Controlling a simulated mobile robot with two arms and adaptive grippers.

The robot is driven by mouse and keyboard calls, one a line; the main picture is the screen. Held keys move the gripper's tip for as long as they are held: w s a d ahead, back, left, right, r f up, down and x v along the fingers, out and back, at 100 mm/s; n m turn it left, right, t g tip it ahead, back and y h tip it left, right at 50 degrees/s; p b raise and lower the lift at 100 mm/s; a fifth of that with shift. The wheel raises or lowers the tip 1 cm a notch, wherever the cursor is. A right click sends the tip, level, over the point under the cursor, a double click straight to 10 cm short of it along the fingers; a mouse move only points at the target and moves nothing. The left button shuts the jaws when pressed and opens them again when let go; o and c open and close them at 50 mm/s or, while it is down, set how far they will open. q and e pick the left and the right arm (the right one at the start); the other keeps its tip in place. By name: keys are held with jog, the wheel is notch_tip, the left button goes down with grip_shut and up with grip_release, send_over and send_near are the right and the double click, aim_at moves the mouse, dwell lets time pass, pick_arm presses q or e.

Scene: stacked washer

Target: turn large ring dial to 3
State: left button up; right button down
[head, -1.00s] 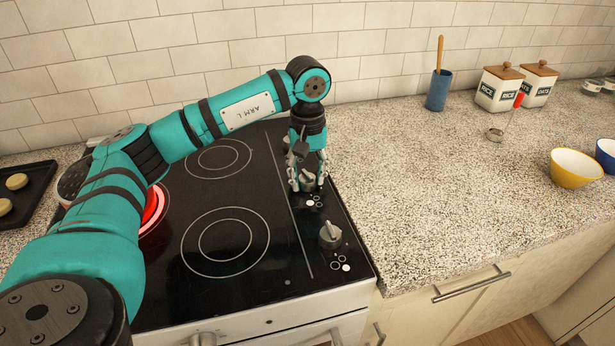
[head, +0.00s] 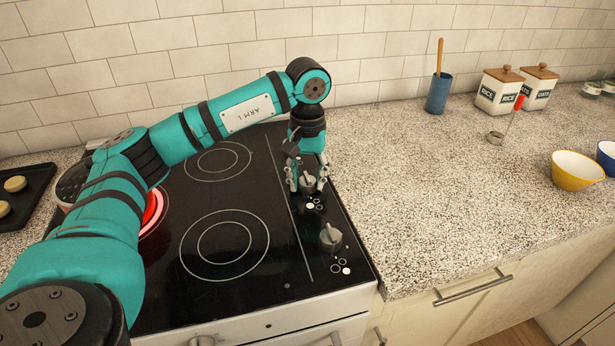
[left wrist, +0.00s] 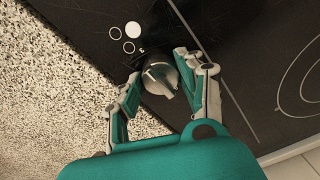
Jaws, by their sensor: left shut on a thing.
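A grey dial (head: 308,184) sits on the black cooktop along its right side, by printed ring marks with one filled white circle. My left gripper (head: 308,181) reaches down over this far dial, its fingers shut on it from both sides. In the left wrist view the dial (left wrist: 160,78) shows a raised grip ridge between the fingertips (left wrist: 160,78). A second grey dial (head: 331,237) stands nearer the front edge, free, with its own ring marks. I see no readable number on the held dial. My right gripper is not in view.
A burner glows red (head: 151,212) beside my left arm. A speckled counter (head: 420,210) to the right is mostly clear. Canisters (head: 500,92), a blue utensil pot (head: 439,93) and a yellow bowl (head: 577,170) stand there. A dark tray (head: 36,195) lies at the left.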

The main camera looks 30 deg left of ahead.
aim_at(307, 176)
pick_arm(q)
jog(key=o, duration=1.2)
jog(key=shift+r, duration=0.3)
notch_tip(307, 176, up, 12)
jog(key=shift+f, duration=0.25)
jog(key=shift+r, duration=0.1)
